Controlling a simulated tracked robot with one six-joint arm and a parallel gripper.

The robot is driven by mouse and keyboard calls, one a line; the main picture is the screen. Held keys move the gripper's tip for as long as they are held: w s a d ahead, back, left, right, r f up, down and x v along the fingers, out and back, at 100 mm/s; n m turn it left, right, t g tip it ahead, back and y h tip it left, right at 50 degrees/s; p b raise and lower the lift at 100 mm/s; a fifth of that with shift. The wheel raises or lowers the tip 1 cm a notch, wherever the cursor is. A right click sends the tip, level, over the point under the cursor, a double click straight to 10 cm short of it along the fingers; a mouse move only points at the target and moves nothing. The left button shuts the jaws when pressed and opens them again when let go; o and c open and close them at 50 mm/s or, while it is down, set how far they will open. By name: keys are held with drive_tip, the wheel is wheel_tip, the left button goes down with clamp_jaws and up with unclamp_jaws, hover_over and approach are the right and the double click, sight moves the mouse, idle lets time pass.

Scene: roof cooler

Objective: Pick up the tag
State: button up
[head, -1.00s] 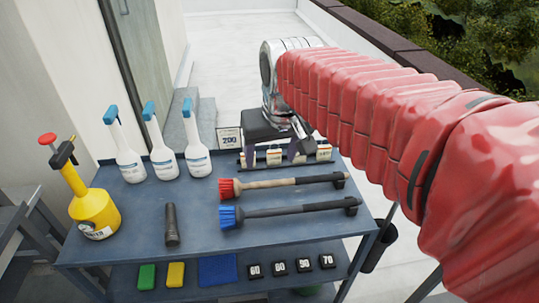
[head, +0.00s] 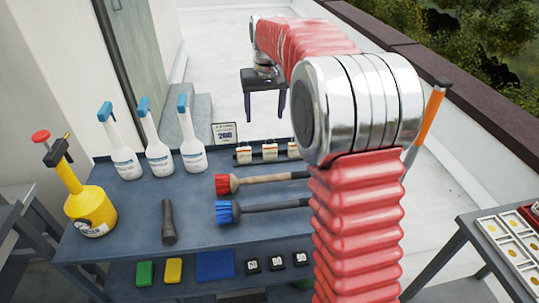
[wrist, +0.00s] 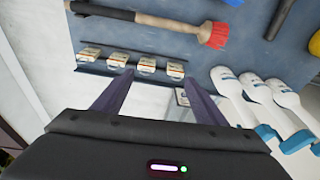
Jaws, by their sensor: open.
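Several small white tags with orange-red markings stand in a row in a dark rack at the back of the blue table, one of them at the left end (head: 244,154). In the wrist view the row shows whole, with one tag (wrist: 147,65) just beyond the fingertips. Which tag the task means I cannot tell. My gripper (head: 265,112) is open and empty, fingers pointing down, behind the table's back edge in the head view. In the wrist view its two fingers (wrist: 158,82) are apart, with the rack ahead of them. My arm hides the rack's right end in the head view.
A small number sign (head: 224,133) stands left of the rack. White spray bottles (head: 159,156) are at the back left. A red brush (head: 265,179) and blue brush (head: 265,209) lie in front.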

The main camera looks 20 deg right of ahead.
drive_tip(key=g, duration=0.1)
hover_over(270, 145)
drive_tip(key=s, duration=0.2)
wheel_tip(270, 145, down, 9)
drive_tip(key=shift+w+a+m, duration=0.2)
drive_tip(key=shift+a+m, duration=0.1)
drive_tip(key=f, duration=0.5)
drive_tip(key=w+f, duration=0.1)
drive_tip(key=f, duration=0.2)
drive_tip(key=shift+d+f, duration=0.1)
drive_tip(key=shift+f, duration=0.15)
drive_tip(key=shift+f, duration=0.1)
drive_tip(key=shift+w+d+f, duration=0.1)
drive_tip(key=shift+f, duration=1.15)
drive_tip(key=shift+w+d+f, duration=0.1)
drive_tip(key=shift+f, duration=1.1)
drive_tip(key=shift+c, duration=0.5)
drive_tip(key=c, duration=1)
drive_tip(key=shift+c, duration=0.2)
